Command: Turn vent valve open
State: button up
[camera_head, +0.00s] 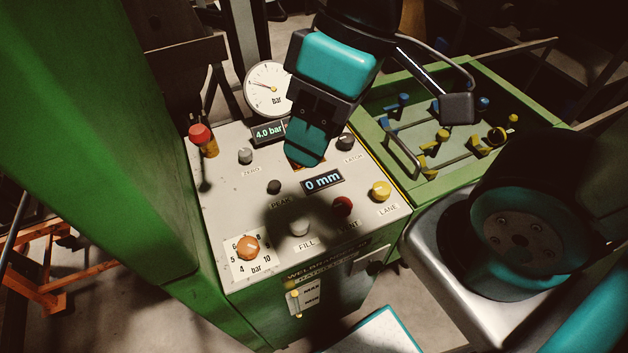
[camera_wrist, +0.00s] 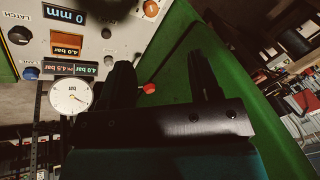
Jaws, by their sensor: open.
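A red-capped valve with a brass-coloured body (camera_head: 209,148) stands at the far left corner of the control panel. Its red cap also shows in the wrist view (camera_wrist: 149,88), between my two dark fingers in the picture. I cannot tell from a label which one is the vent valve. My gripper (camera_head: 304,150) is above the back of the panel, right of the red-capped valve and apart from it. In the wrist view my gripper (camera_wrist: 166,76) is open and empty.
A round pressure gauge (camera_head: 268,89) stands behind the panel. Displays read 4.0 bar (camera_head: 268,132) and 0 mm (camera_head: 322,181). An orange knob (camera_head: 247,248) and a yellow button (camera_head: 381,190) are on the panel. A green machine wall (camera_head: 90,130) rises close on the left.

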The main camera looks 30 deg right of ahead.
aim_at(341, 206)
jog(key=k, duration=0.5)
jog(key=z, duration=1.9)
jog(key=k, duration=0.95)
jog(key=u, duration=1.6)
jog(key=i, duration=0.55)
jog(key=u, duration=0.05)
